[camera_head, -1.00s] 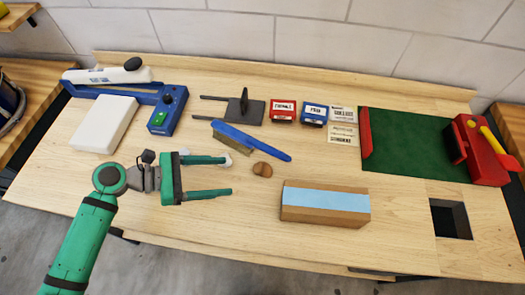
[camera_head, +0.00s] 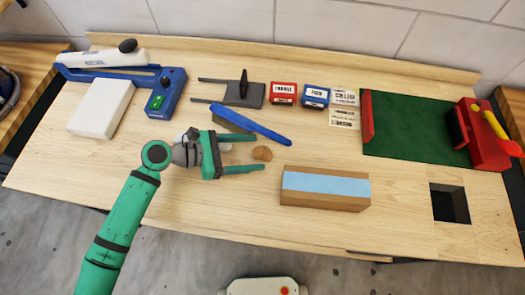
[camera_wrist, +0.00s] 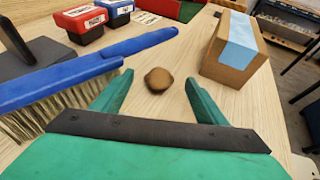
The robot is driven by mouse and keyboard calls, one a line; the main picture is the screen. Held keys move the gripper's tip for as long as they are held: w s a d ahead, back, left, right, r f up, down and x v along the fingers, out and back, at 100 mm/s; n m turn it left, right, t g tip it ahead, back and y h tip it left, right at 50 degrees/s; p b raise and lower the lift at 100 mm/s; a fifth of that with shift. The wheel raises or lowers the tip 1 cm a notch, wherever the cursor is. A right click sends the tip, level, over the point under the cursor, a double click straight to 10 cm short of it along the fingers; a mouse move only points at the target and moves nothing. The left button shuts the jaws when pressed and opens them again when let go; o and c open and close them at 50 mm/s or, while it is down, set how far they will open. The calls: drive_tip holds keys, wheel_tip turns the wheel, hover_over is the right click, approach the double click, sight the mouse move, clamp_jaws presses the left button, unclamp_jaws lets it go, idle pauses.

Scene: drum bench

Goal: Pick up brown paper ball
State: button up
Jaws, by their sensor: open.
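The brown paper ball (camera_head: 262,153) lies on the wooden bench, left of and a little above the cardboard box in the head view. In the wrist view the ball (camera_wrist: 159,79) sits just beyond my fingertips, about midway between them. My gripper (camera_head: 259,154) is green and open, with its two fingers pointing right on either side of the ball's line. In the wrist view my gripper (camera_wrist: 158,77) is empty, and the ball is in full view.
A blue-handled brush (camera_head: 250,124) lies close to my upper finger. A cardboard box (camera_head: 325,188) with a blue strip stands to the right. Red (camera_head: 283,94) and blue (camera_head: 316,97) small boxes stand farther back. A square hole (camera_head: 450,203) is at the right.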

drive_tip(key=shift+x, duration=1.05)
drive_tip(key=c, duration=1.1)
